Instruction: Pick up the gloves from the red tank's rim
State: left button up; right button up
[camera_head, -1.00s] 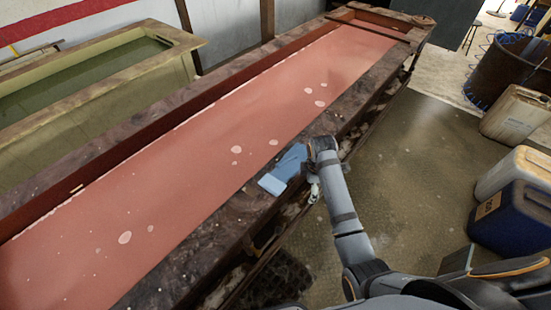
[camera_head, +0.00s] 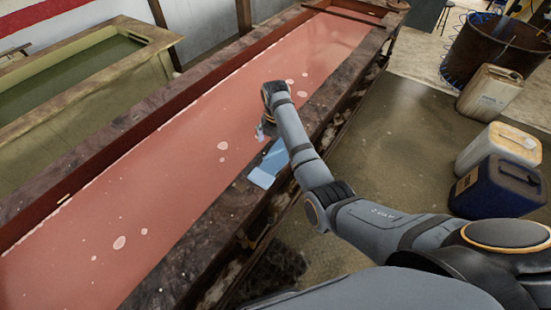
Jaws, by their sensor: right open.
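The light blue gloves (camera_head: 263,178) lie on the near rim of the red tank (camera_head: 200,238), about midway along it. Part of them is hidden behind my right forearm. My right gripper (camera_head: 261,133) is open and empty. It hangs over the red liquid's near side, just beyond and slightly left of the gloves in the picture, apart from them as far as I can tell. My left gripper is not in view.
A yellowish tank of green liquid (camera_head: 150,75) stands at the far left. A blue drum (camera_head: 500,187), white canisters (camera_head: 490,92) and a dark rusty bin (camera_head: 490,50) stand on the right. The floor between them and the red tank is mostly clear.

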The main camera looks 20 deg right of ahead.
aim_at(275, 158)
jog(key=shift+f, duration=0.4)
jog(key=shift+a+f+p, duration=0.1)
jog(key=shift+f+p, duration=0.15)
jog(key=shift+p, duration=0.1)
notch_tip(275, 158, down, 4)
jog(key=shift+s+f+p, duration=0.1)
jog(key=shift+p, duration=0.5)
jog(key=shift+f, duration=0.3)
jog(key=shift+r, duration=0.1)
jog(key=c, duration=1.2)
jog(key=shift+r, duration=0.1)
